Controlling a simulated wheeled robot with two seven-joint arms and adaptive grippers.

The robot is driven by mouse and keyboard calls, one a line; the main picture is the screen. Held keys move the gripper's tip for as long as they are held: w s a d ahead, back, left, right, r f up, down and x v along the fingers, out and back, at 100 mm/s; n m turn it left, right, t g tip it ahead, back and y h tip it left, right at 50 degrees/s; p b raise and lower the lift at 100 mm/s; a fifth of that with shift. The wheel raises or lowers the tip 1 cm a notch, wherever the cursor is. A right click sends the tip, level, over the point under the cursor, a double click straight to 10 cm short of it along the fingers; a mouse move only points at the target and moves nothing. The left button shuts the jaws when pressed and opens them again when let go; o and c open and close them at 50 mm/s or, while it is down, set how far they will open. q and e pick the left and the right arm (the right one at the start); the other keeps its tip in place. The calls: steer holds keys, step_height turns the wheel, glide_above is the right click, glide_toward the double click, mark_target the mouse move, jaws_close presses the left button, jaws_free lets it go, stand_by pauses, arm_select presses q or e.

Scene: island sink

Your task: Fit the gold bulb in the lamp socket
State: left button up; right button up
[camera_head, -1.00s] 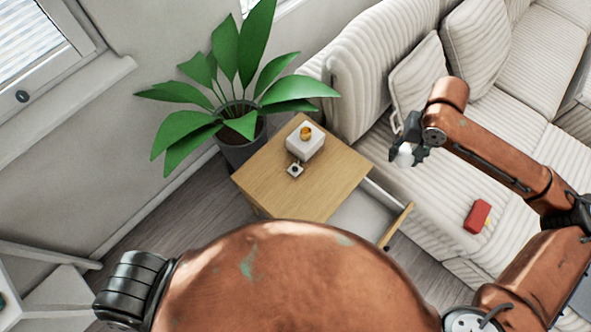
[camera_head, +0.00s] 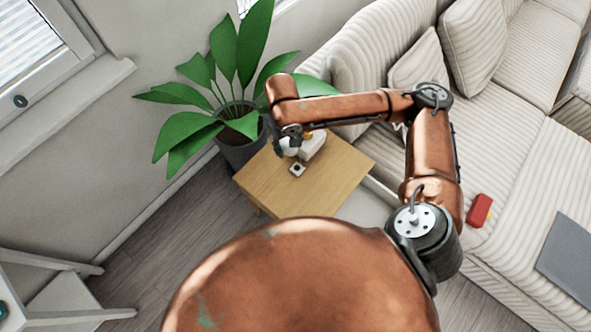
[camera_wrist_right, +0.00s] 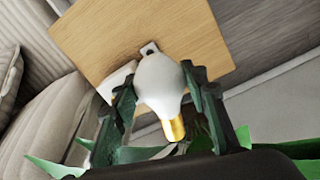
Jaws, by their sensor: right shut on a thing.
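The bulb has a white globe and a gold base; it shows in the right wrist view (camera_wrist_right: 160,82). My right gripper (camera_head: 287,146) is shut on the globe, with one finger on each side. In the wrist view the gold base points toward the bottom of the picture. In the head view the held bulb (camera_head: 290,150) is over the small wooden table, beside the white block (camera_head: 312,147) with a gold socket-like piece (camera_head: 308,135) on top. The arm partly hides this piece. I cannot tell the height gap between bulb and block. My left gripper is out of view.
A small square switch-like plate (camera_head: 297,169) lies on the wooden table (camera_head: 335,168). A potted plant (camera_head: 240,150) stands close behind, its leaves near my arm. A striped sofa (camera_head: 500,125) with a red object (camera_head: 479,210) is to the right. The table's near half is clear.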

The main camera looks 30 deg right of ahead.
steer(key=s+a+f+n+t+h, duration=0.1)
steer(key=s+a+f+n, duration=0.15)
steer(key=s+f, duration=0.4)
steer(key=s+a+f+n+h, duration=0.1)
steer(key=s+a+f, duration=0.3)
steer(key=s+f, duration=0.25)
steer(key=b, duration=0.7)
glide_above(301, 182)
steer(key=a, duration=0.1)
steer(key=f, duration=0.6)
steer(key=s+f, duration=0.1)
steer(key=f, duration=0.2)
steer(key=shift+a+f, duration=0.15)
steer(key=shift+f, duration=0.15)
steer(key=b+x, duration=0.1)
steer(key=x, duration=0.1)
steer(key=b+x, duration=0.1)
steer(key=x, duration=0.1)
steer(key=shift+w+a, duration=0.15)
steer(key=shift+a, duration=0.05)
steer(key=shift+r, duration=0.15)
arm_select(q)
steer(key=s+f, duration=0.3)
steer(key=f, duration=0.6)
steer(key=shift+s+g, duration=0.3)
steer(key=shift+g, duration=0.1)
arm_select(e)
steer(key=o, duration=1.1)
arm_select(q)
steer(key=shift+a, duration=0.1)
